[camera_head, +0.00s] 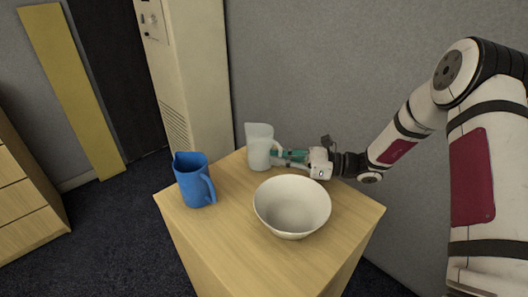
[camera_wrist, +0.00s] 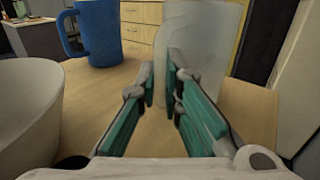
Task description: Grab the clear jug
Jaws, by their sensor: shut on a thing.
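The clear jug (camera_head: 260,148) is a frosted, translucent pitcher standing upright near the back of the wooden table. It also shows in the wrist view (camera_wrist: 208,35), straight ahead of the fingers. My gripper (camera_head: 283,155) reaches it from the right, at its handle side. In the wrist view my gripper (camera_wrist: 164,84) has its teal fingers close together with a narrow gap, shut on the jug's handle. The handle is mostly hidden between the fingers. The jug's base appears to rest on the table.
A white bowl (camera_head: 292,207) stands in front of my gripper, close to the arm. A blue jug (camera_head: 193,180) stands at the table's left side. The wooden table top (camera_head: 232,215) is bare between them. A grey wall (camera_head: 380,70) rises behind the table.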

